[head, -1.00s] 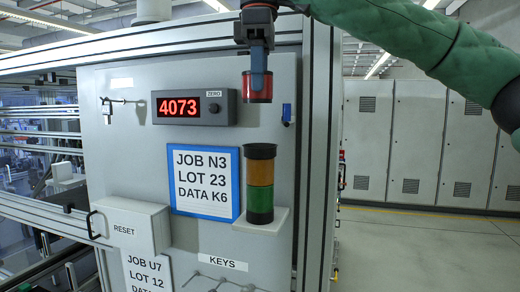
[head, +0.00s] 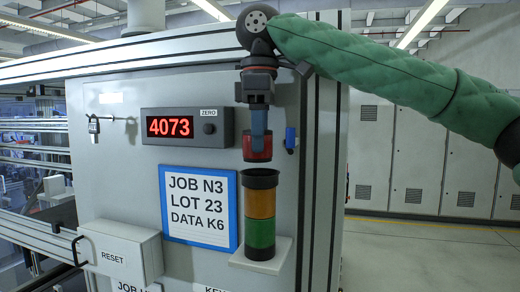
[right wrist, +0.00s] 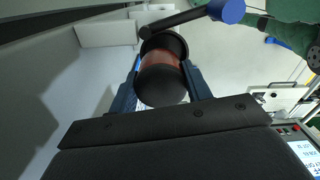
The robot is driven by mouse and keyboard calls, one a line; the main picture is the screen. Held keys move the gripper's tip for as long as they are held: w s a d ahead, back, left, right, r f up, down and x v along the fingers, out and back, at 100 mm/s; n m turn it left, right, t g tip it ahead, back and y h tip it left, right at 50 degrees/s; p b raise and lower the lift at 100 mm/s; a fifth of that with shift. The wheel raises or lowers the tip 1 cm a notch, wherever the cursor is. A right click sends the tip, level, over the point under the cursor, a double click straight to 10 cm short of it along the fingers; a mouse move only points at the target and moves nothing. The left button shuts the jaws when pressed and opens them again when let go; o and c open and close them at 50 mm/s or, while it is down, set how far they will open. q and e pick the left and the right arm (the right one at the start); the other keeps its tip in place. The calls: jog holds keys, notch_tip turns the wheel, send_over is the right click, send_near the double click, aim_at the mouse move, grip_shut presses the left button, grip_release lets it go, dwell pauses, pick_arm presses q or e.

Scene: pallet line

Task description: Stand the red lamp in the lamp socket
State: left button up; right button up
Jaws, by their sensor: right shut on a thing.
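The red lamp (head: 248,151) has dark end rims and is upright in my right gripper (head: 258,142), whose blue fingers are shut on it. In the right wrist view the lamp (right wrist: 163,72) sits between the two blue fingers. The lamp socket (head: 260,178) is the black open top of the signal tower, above its orange (head: 260,204) and green (head: 260,232) sections. The lamp hangs nearly straight above the socket with a small gap, not touching. The inside of the socket is hidden. My left gripper is out of view.
The tower stands on a small shelf (head: 241,263) on the cabinet panel (head: 115,165). A blue-framed job card (head: 200,207), a red display (head: 187,127) and a blue fitting (head: 291,139) are close by. The floor at right (head: 400,255) is clear.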

aim_at(259, 155)
jog(key=f+p, duration=0.1)
jog(key=s+f, duration=0.1)
jog(key=shift+f+p, duration=0.3)
jog(key=shift+p, duration=0.1)
jog(key=shift+c, duration=0.5)
jog(key=shift+f, duration=0.4)
jog(key=shift+c, duration=0.4)
jog(key=shift+f, duration=0.2)
jog(key=shift+c, duration=1.1)
jog(key=o, duration=1.3)
jog(key=shift+o, duration=0.4)
jog(key=shift+w, duration=0.3)
jog(key=shift+s+r+b, duration=0.2)
jog(key=shift+r+b, duration=0.25)
jog(key=shift+r, duration=0.25)
notch_tip(259, 155, up, 9)
jog(key=b, duration=0.3)
jog(key=shift+a, duration=0.1)
jog(key=shift+r, duration=0.95)
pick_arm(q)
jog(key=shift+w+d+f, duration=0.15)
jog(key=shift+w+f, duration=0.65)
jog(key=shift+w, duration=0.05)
pick_arm(e)
jog(key=shift+w, duration=0.1)
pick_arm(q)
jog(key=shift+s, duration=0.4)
